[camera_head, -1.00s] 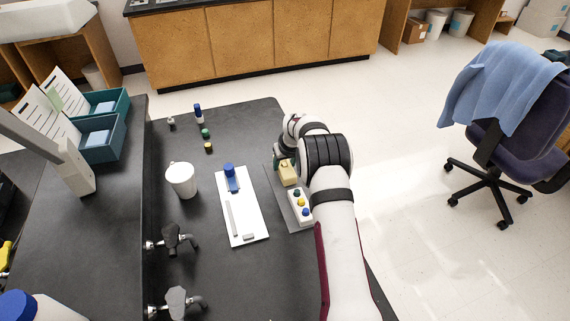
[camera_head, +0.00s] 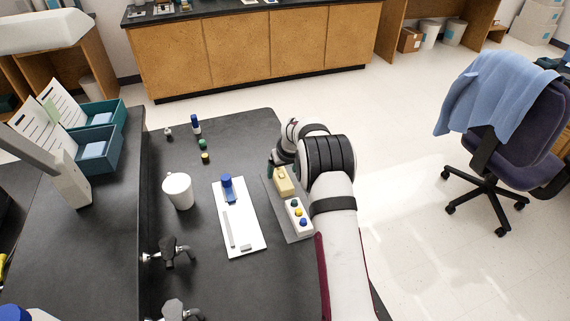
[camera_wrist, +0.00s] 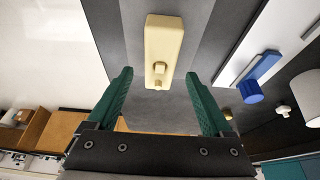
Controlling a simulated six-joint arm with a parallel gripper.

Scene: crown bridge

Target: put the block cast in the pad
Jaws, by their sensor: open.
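A cream-yellow block cast (camera_head: 284,184) with small stubs on top lies on a grey mat (camera_head: 279,211) on the black bench. It also shows in the wrist view (camera_wrist: 164,38), top centre, with its near end just beyond my fingertips. My gripper (camera_wrist: 160,75) has its two green fingers spread apart with nothing between them. In the head view the gripper (camera_head: 271,168) is close to the block's far end, partly hidden by my arm. I cannot tell which surface is the task's pad.
A white block with coloured knobs (camera_head: 298,216) sits beside the cast on the mat. A white board (camera_head: 241,226) with a blue item (camera_head: 228,187) lies to the left, then a white mug (camera_head: 178,191). Bench taps (camera_head: 170,252) stand near the left edge.

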